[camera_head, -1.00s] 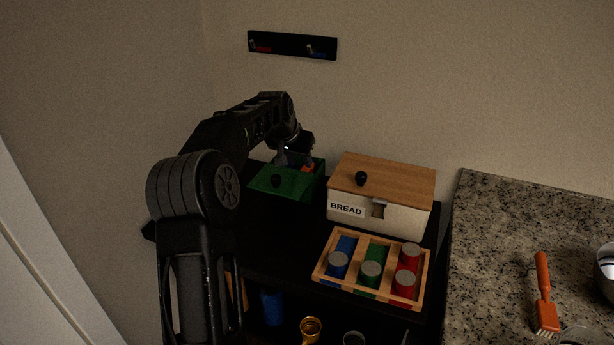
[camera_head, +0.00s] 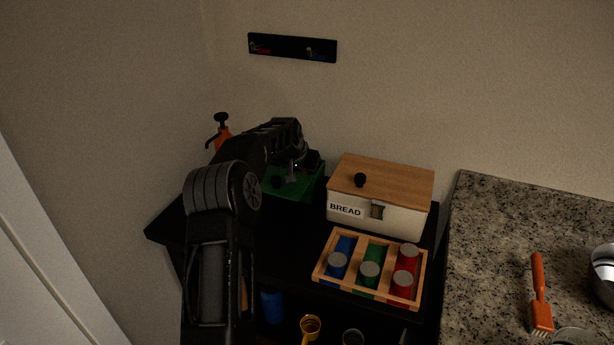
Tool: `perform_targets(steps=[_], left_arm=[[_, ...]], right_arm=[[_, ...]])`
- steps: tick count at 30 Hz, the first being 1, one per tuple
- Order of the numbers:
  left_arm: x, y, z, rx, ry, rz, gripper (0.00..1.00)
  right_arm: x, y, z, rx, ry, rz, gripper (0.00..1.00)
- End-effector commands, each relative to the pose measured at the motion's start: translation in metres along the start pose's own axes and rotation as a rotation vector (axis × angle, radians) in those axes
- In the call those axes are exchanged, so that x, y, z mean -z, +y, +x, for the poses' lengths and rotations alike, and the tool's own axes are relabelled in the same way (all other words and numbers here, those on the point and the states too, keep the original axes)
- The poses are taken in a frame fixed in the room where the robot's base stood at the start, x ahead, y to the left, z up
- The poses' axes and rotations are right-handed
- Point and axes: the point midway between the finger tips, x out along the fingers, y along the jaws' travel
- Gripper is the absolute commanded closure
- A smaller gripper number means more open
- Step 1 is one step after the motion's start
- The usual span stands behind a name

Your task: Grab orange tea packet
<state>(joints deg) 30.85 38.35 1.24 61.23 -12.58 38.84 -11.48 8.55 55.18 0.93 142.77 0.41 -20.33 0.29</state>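No orange tea packet can be made out now. My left gripper (camera_head: 291,179) is small and dark, right at the top of the green box. The arm and gripper hide much of the box's opening and contents. I cannot see whether the fingers are open or shut, or whether they hold anything. My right gripper is out of view.
A bread box (camera_head: 391,218) with a wooden lid stands right of the green box. In front is a wooden tray (camera_head: 320,271) of colored cylinders. An orange bottle (camera_head: 222,136) stands behind my arm. A granite counter (camera_head: 490,240) holds an orange brush (camera_head: 540,300).

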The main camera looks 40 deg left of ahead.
Motion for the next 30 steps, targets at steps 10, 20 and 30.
perform_targets(steps=[10,20,30], left_arm=[[0.0,0.0,0.022,0.0,0.002,0.0,0.65],[0.0,0.0,0.022,0.0,0.001,0.0,0.65],[0.0,0.0,0.022,0.0,0.001,0.0,0.83]], right_arm=[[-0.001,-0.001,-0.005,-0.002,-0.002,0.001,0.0],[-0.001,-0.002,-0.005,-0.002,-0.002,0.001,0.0],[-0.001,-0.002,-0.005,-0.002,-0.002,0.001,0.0]])
